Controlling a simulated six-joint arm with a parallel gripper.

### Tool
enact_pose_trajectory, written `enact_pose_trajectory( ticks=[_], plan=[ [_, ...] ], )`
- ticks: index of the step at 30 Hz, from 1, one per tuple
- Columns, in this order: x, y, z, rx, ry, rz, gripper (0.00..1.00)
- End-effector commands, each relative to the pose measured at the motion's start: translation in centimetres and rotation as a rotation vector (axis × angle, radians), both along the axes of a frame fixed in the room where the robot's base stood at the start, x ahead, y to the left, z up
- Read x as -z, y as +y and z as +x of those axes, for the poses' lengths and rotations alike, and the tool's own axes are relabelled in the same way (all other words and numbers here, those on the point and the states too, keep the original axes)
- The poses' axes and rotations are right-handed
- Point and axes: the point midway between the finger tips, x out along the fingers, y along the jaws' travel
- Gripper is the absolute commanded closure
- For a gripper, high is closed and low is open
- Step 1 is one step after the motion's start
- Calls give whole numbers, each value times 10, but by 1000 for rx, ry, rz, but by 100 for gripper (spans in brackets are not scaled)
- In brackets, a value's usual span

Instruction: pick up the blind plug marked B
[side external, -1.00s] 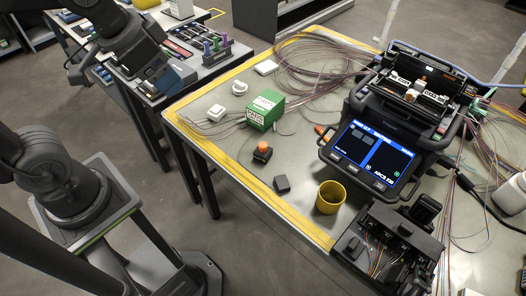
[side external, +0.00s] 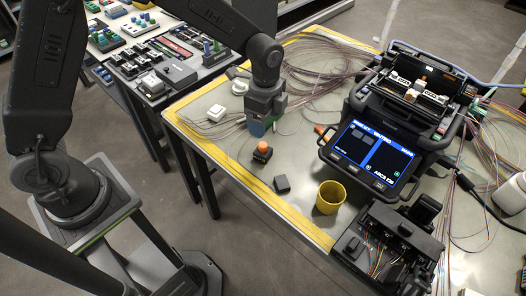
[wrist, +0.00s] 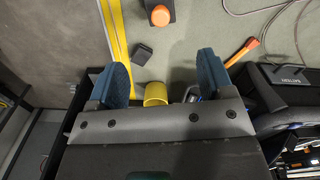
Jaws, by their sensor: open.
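I can read no letter B in any view, so I cannot tell which thing is the blind plug. A dark block with an orange round top (side external: 262,152) stands upright on the work table; it also shows at the top of the wrist view (wrist: 160,15). A small dark grey block (side external: 282,184) lies nearer the table edge and shows in the wrist view (wrist: 143,54). My gripper (side external: 258,128) is above the table, behind the orange-topped block in the side view. In the wrist view my gripper (wrist: 163,62) has its blue fingers apart, with nothing held between them.
A yellow cup (side external: 330,197) stands near the front edge, left of the black splicer (side external: 372,150). An orange-handled tool (wrist: 243,50) lies beside. Loose fibres (side external: 320,60) cover the back of the table. A second bench (side external: 165,55) holds several coloured parts.

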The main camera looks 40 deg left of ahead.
Motion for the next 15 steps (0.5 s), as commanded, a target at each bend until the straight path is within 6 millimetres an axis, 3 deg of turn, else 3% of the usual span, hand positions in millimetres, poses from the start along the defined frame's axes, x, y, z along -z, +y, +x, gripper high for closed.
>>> enact_pose_trajectory(
  ticks=[9, 15],
  plan=[
    [60, 1, -1, -2, 4, 1, 26],
    [77, 1, -1, -3, 2, 0, 26]
  ],
)
